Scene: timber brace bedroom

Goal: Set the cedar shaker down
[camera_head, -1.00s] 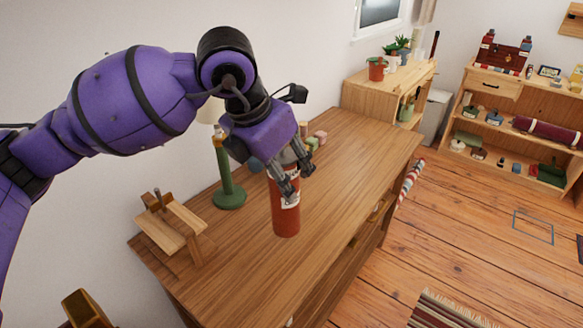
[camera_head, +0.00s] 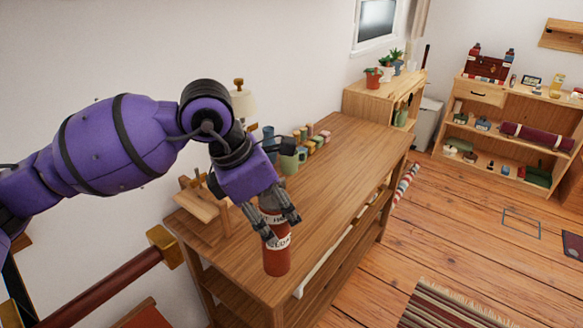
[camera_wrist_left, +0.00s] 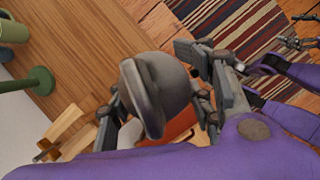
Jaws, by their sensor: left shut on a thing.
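The cedar shaker (camera_head: 277,258) is a red-brown cylinder with a pale label and a grey top. My left gripper (camera_head: 283,224) is shut on its upper part and holds it nearly upright. In the head view the shaker's base shows against the near front part of the wooden desk top (camera_head: 340,150); I cannot tell whether it touches. In the left wrist view the grey cap (camera_wrist_left: 155,90) sits between the fingers and hides most of the red body. Grey fingers at that view's right edge seem to be my right gripper (camera_wrist_left: 305,30); its jaws are unclear.
A wooden stand (camera_head: 205,205) is on the desk left of the shaker. A green mug (camera_head: 290,160) and several small coloured pieces (camera_head: 318,138) stand farther back. A lamp (camera_head: 241,103) is partly behind my arm. The desk's far right part is bare.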

